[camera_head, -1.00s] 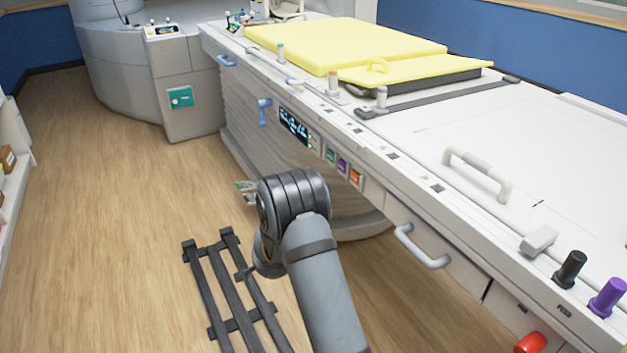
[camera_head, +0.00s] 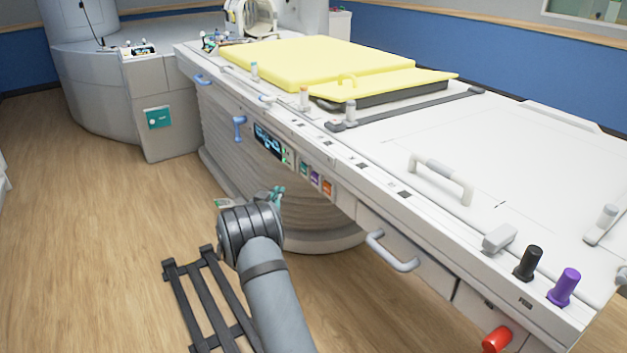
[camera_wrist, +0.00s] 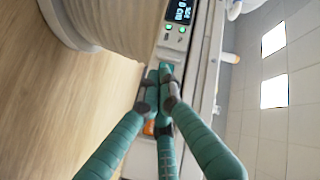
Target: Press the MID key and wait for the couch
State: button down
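The couch (camera_head: 440,125) has a side control panel with a lit display (camera_head: 270,142). Below and right of it sit a teal key (camera_head: 304,168), a purple key (camera_head: 315,177) and an orange key (camera_head: 327,187). Their labels are too small to read, so I cannot tell which is MID. My gripper (camera_head: 277,195) is left of and below the keys, apparently short of the panel. In the wrist view its teal fingers (camera_wrist: 158,88) converge, tips drawn together and empty. There the display (camera_wrist: 180,12) and orange key (camera_wrist: 149,128) show; the fingers hide the purple key.
A blue lever (camera_head: 239,127) and a white handle (camera_head: 391,252) protrude from the couch side. A red knob (camera_head: 496,339) is at the lower right. A dark slatted frame (camera_head: 208,300) lies on the floor by my arm. The floor left is clear.

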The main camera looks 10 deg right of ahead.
aim_at(316, 178)
jog(key=shift+w+d+p, duration=0.25)
jog(key=shift+w+d, duration=0.2)
jog(key=shift+d, duration=0.9)
jog(key=shift+w+d+p, duration=0.25)
jog(key=shift+w+d, duration=0.25)
jog(key=shift+d, duration=0.9)
jog(key=shift+w+d+p, duration=0.25)
jog(key=shift+w+d, duration=0.2)
jog(key=shift+d, duration=0.9)
jog(key=shift+d+f, duration=0.1)
jog(key=shift+w+d+b, duration=0.15)
jog(key=shift+d+b, duration=0.2)
jog(key=shift+b, duration=0.15)
